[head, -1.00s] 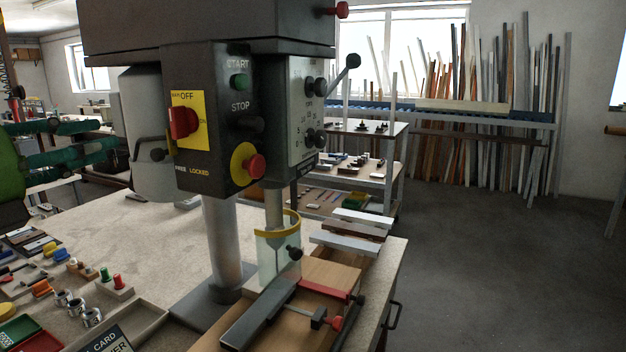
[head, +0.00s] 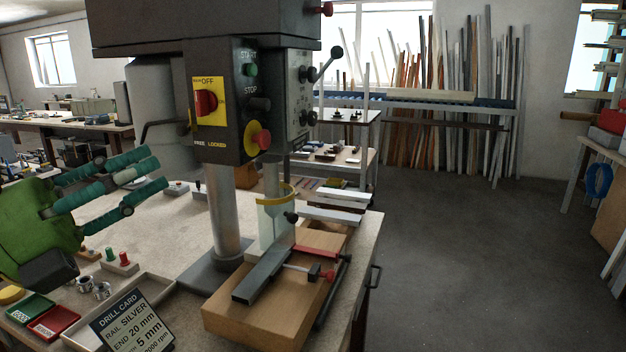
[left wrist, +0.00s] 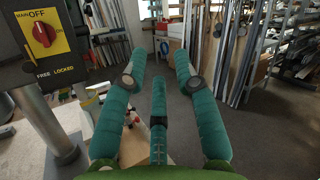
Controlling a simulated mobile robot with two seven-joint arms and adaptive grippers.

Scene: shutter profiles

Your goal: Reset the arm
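My left gripper (head: 140,172) is green with teal padded fingers and comes in at the left of the head view. It is raised above the bench, left of the drill press column. In the left wrist view its fingers (left wrist: 160,66) are spread, with nothing between them. The drill press (head: 225,100) stands on the bench with a red switch on a yellow plate, START and STOP buttons and a red-yellow knob. The switch also shows in the left wrist view (left wrist: 43,34). My right gripper is in neither view.
A wooden board (head: 225,322) with a dark metal rail (head: 262,275) and a red clamp lies under the drill. A drill card (head: 132,322), a green tray (head: 30,308) and a red tray (head: 54,322) are at the front left. Open floor (head: 440,250) lies to the right.

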